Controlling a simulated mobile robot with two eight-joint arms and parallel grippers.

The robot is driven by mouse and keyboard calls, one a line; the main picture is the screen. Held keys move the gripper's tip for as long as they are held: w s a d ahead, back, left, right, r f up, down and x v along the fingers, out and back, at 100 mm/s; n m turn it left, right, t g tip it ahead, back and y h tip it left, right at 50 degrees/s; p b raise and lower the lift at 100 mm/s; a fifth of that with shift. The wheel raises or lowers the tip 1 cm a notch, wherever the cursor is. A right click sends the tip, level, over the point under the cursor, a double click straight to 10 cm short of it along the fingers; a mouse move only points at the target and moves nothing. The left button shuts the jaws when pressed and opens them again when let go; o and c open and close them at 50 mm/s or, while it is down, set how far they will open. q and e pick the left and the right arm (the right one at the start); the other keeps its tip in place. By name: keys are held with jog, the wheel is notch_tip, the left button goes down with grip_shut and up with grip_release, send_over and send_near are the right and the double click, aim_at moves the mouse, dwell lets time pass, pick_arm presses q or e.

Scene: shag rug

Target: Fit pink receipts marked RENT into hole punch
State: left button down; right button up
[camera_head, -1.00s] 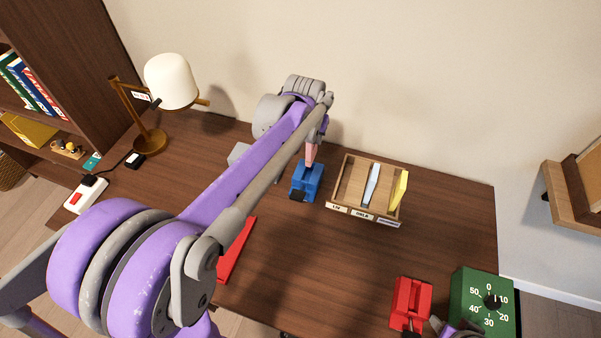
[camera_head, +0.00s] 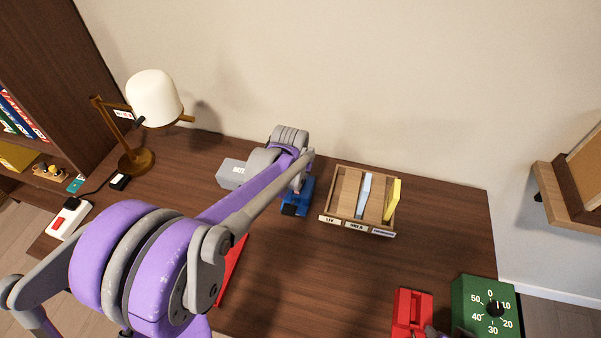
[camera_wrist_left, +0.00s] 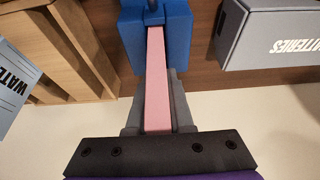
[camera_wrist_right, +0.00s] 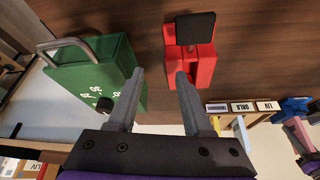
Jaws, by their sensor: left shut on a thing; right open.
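The pink receipts (camera_wrist_left: 156,78) show in the left wrist view as a narrow strip, with no readable marking. My left gripper (camera_wrist_left: 157,103) is shut on them. Their far end reaches the blue hole punch (camera_wrist_left: 130,45); I cannot tell how far in it sits. In the head view the blue hole punch (camera_head: 296,200) stands on the desk under my left gripper (camera_head: 300,180), which hides most of the receipts. A red hole punch (camera_wrist_right: 190,65) lies ahead of my open, empty right gripper (camera_wrist_right: 160,76) in the right wrist view.
A wooden sorter (camera_head: 345,181) with blue and yellow slips stands right of the blue punch. A grey batteries box (camera_head: 231,172) is to its left. A green timer (camera_head: 485,300) stands beside the red punch. A lamp (camera_head: 137,158) stands at back left. The desk's middle right is clear.

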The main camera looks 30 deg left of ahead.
jog(key=shift+f, duration=0.1)
pick_arm(q)
jog(key=c, duration=1.3)
grip_release()
jog(key=shift+f, duration=0.2)
jog(key=o, duration=0.5)
jog(key=shift+r, duration=0.1)
jog(key=shift+s+r, duration=0.15)
jog(key=shift+r, duration=0.35)
pick_arm(e)
jog(key=shift+r, duration=0.2)
pick_arm(q)
jog(key=p+v, duration=0.2)
jog(key=v, duration=0.9)
jog(key=s+d+f+m, duration=0.1)
jog(key=s+d+f, duration=0.1)
jog(key=s, duration=0.4)
jog(key=s+d+f, duration=0.3)
jog(key=s+d, duration=0.1)
jog(key=s, duration=0.3)
jog(key=s+d+f+m+h, duration=0.1)
jog(key=s+d+f, duration=0.1)
jog(key=s, duration=0.4)
jog(key=shift+s+d+f+m+t, duration=0.3)
jog(key=shift+s+d+t, duration=0.1)
jog(key=shift+d, duration=0.5)
pick_arm(e)
jog(key=shift+w+r, duration=0.1)
jog(key=shift+r, duration=0.65)
